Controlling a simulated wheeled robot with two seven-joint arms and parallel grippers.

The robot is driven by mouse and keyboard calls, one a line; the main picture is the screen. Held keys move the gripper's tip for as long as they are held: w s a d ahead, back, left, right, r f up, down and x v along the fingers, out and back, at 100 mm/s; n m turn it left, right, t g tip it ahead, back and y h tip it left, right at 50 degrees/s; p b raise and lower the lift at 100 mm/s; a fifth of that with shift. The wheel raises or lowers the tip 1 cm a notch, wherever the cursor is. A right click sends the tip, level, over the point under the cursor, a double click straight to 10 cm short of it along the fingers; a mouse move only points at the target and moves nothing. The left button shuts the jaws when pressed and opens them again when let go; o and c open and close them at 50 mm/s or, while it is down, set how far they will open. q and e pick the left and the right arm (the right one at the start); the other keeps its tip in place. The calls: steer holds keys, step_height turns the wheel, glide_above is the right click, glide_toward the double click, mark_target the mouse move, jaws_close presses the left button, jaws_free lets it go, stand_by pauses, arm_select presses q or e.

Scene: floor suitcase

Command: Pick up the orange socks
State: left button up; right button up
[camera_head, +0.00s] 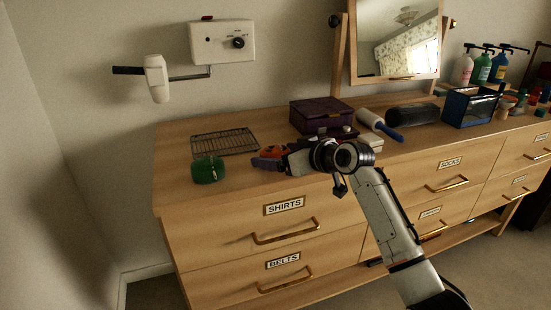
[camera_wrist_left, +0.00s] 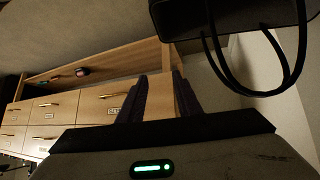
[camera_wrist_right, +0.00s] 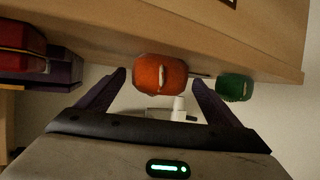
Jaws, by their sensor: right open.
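The orange socks (camera_head: 270,152), a rolled bundle, lie on the wooden dresser top, just beyond my right gripper (camera_head: 274,158) in the head view. In the right wrist view, the orange bundle (camera_wrist_right: 160,75) shows between and ahead of the spread fingertips of my right gripper (camera_wrist_right: 160,76). That gripper is open and empty; whether a finger touches the socks I cannot tell. A green bundle (camera_head: 207,169) lies to the left and also shows in the right wrist view (camera_wrist_right: 235,87). My left gripper (camera_wrist_left: 160,78) shows only in its own wrist view, open and empty.
A wire rack (camera_head: 224,142) lies behind the green bundle. A dark purple box (camera_head: 321,116), a lint roller (camera_head: 379,124) and a black cylinder (camera_head: 412,115) stand along the back. Labelled drawers (camera_head: 330,222) are closed below. Bare top lies left of the green bundle.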

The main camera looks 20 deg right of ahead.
steer(key=shift+x, duration=0.8)
steer(key=shift+c, duration=0.2)
steer(key=c, duration=1.1)
steer(key=shift+r, duration=0.1)
